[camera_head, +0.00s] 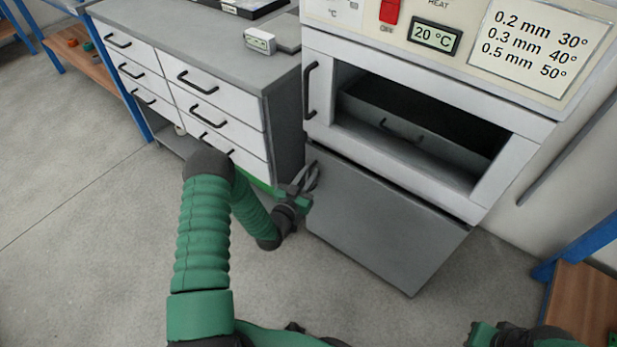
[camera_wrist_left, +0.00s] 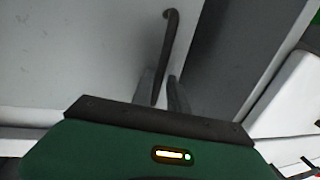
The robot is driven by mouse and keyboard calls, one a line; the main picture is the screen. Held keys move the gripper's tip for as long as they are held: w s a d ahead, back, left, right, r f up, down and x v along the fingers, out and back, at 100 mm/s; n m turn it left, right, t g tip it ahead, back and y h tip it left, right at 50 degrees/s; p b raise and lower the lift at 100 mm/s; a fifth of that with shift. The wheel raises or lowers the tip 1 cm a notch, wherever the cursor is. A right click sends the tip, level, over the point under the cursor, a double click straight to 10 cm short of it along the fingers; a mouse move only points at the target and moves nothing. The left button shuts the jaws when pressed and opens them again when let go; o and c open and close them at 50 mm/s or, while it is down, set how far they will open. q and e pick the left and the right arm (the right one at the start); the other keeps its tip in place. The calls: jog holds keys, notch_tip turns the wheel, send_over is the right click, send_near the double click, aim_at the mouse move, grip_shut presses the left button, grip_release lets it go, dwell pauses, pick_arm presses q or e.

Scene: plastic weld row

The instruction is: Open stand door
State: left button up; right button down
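The stand door (camera_head: 385,215) is the plain grey panel below the heating cabinet in the head view, and it looks closed. It fills the upper left of the left wrist view (camera_wrist_left: 70,60). Its dark bar handle (camera_wrist_left: 171,35) runs down between my left gripper's fingers in the wrist view. My left gripper (camera_head: 304,178) is at the door's upper left edge. Its two fingers (camera_wrist_left: 163,92) stand apart on either side of the handle, with a gap showing; I cannot tell whether they touch it.
The heating cabinet above has a windowed door (camera_head: 515,175) with its own dark handle (camera_head: 310,90). A grey drawer cabinet (camera_head: 285,110) stands close on the left. A blue-framed wooden bench (camera_head: 580,310) is at the lower right. The floor before the stand is clear.

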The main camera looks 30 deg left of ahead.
pick_arm(q)
jog(key=shift+d+r, duration=0.25)
jog(key=shift+d, duration=0.05)
jog(key=shift+c, duration=2.1)
grip_shut()
jog(key=shift+s+f, duration=0.15)
jog(key=shift+f, duration=0.05)
